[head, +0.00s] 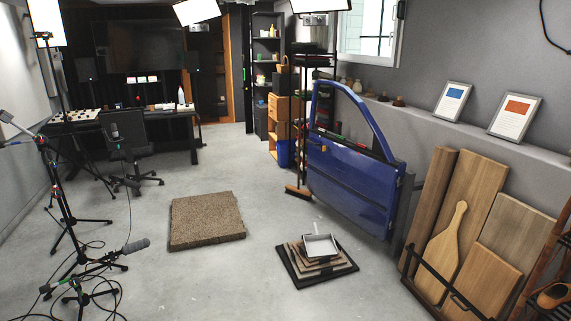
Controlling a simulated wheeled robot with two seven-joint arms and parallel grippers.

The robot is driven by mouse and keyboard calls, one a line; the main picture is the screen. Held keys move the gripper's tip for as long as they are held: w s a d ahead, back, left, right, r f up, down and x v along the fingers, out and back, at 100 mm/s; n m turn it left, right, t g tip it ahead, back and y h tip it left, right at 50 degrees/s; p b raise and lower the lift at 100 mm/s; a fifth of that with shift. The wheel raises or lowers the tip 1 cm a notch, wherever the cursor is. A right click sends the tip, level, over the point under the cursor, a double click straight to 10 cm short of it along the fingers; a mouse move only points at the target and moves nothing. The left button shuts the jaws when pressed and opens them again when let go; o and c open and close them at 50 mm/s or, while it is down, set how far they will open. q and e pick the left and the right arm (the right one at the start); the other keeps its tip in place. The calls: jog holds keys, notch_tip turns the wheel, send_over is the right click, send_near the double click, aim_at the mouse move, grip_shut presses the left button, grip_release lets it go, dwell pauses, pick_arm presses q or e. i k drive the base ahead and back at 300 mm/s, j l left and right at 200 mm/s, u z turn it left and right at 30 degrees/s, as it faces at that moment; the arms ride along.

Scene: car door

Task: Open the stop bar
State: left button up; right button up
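A blue car door (352,185) with an empty window frame stands upright right of the middle, near the right wall. Its right edge meets a dark grey post (403,212); whether there is a gap between them is too small to tell. I cannot make out a stop bar for certain. A small orange-yellow part (325,147) shows near the door's upper left edge. Neither of my grippers is in view.
A brown mat (206,221) lies on the floor left of the door. A stack of frames with a dustpan (320,247) lies before the door. Wooden boards (470,210) lean at right. Microphone stands (68,215) are at left.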

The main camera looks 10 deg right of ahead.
aim_at(470, 307)
jog(key=i+z, duration=0.15)
jog(key=i, duration=0.4)
jog(key=i+z, duration=0.15)
jog(key=i, duration=0.45)
jog(key=i+j+z, duration=0.15)
jog(key=i, duration=0.4)
jog(key=i+l+z, duration=0.15)
jog(key=i+z, duration=0.15)
jog(key=z, duration=0.15)
jog(key=i+z, duration=0.65)
jog(key=z, duration=0.3)
jog(key=i+j+z, duration=0.25)
jog(key=z, duration=0.2)
jog(key=i+j, duration=0.05)
